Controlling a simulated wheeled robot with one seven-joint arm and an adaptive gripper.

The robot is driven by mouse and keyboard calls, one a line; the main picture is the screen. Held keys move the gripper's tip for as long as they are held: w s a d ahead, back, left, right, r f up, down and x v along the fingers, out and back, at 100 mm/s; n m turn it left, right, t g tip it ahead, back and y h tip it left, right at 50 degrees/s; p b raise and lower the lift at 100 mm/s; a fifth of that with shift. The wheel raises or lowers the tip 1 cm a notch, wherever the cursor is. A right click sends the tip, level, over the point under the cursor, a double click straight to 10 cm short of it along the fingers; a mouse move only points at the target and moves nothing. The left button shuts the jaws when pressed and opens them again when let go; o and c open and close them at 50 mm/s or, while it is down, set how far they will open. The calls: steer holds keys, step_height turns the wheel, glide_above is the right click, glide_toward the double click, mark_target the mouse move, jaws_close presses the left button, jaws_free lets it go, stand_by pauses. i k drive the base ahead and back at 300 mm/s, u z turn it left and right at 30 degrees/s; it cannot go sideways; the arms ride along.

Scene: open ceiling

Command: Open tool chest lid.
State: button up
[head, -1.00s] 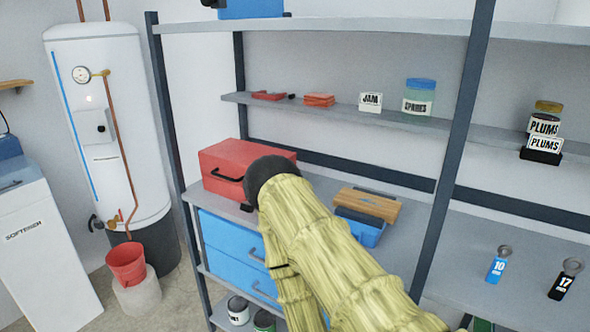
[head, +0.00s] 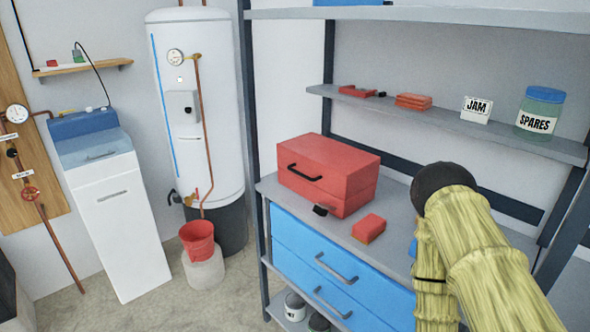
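The red tool chest (head: 352,178) stands on the grey middle shelf of the rack, left of my arm. Its lid is down, with a seam visible around the upper part of the body. A black handle (head: 304,172) is on its left-facing side. My arm, in a pale yellow-green sleeve with a dark rounded end, rises at the right of the view, apart from the chest. My gripper's fingers do not show.
A small black object (head: 321,210) and a red block (head: 369,228) lie on the shelf (head: 290,207) by the chest. Blue drawers (head: 300,262) are below. A rack post (head: 252,120) stands left of the chest. A red bucket (head: 198,240) and water tank (head: 205,110) stand further left.

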mark_target(342, 171)
steer(key=k, duration=0.45)
steer(key=u, duration=0.9)
steer(key=i, duration=1.1)
steer(key=z, duration=0.65)
